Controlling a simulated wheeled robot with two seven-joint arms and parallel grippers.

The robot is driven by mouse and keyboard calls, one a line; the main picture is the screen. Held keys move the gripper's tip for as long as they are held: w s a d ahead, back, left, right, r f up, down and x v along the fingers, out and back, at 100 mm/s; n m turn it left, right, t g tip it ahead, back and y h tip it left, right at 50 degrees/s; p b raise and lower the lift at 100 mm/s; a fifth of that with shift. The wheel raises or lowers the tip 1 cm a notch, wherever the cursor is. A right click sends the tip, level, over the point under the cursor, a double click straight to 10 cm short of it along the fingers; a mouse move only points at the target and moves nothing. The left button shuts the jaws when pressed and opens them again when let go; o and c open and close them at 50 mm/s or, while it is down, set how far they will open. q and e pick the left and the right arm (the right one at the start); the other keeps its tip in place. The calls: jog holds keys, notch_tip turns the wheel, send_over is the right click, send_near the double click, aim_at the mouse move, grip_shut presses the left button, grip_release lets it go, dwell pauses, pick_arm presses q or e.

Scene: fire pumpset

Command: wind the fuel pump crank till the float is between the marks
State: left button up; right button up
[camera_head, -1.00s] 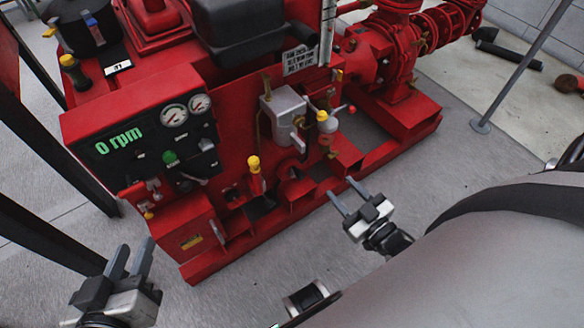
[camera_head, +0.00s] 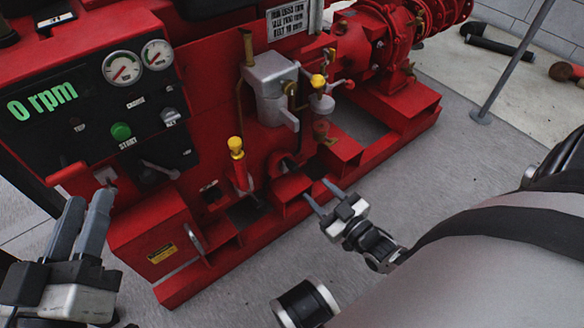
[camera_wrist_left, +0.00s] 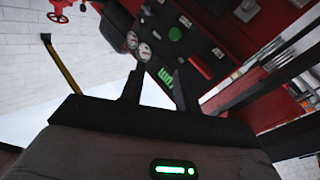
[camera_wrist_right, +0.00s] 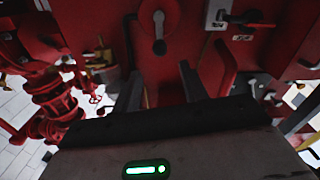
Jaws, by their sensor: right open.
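A grey metal housing (camera_head: 272,85) is fixed to the red pumpset's front panel in the head view. Beside it is a small fitting with a yellow knob (camera_head: 318,81) and a pale bowl below; I cannot tell for sure which part is the crank. The float and its marks cannot be made out. My right gripper (camera_head: 318,187) is open and empty, below and apart from the housing; its spread fingers show in the right wrist view (camera_wrist_right: 160,95).
The control panel (camera_head: 90,105) reads 0 rpm, with two gauges and a green start button (camera_head: 121,131). The red base frame (camera_head: 215,270) edges the floor. Red pipework (camera_head: 372,40) is at the right. A grey post (camera_head: 515,60) stands farther right.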

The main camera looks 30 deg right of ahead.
aim_at(297, 171)
jog(key=w+b, duration=0.1)
jog(key=w, duration=0.2)
jog(key=w+b, duration=0.1)
jog(key=w, duration=0.2)
jog(key=w+b, duration=0.1)
jog(key=w, duration=0.3)
jog(key=shift+a+f, duration=0.15)
jog(key=shift+a, duration=0.25)
pick_arm(q)
notch_tip(297, 171, up, 7)
jog(key=m+t+h, duration=0.3)
jog(key=m+h, duration=0.2)
jog(key=m, duration=0.2)
jog(key=shift+a+b, duration=0.15)
jog(key=shift+b, duration=0.15)
pick_arm(e)
jog(key=shift+w, duration=0.65)
pick_arm(q)
jog(key=shift+s, duration=0.1)
pick_arm(e)
grip_shut()
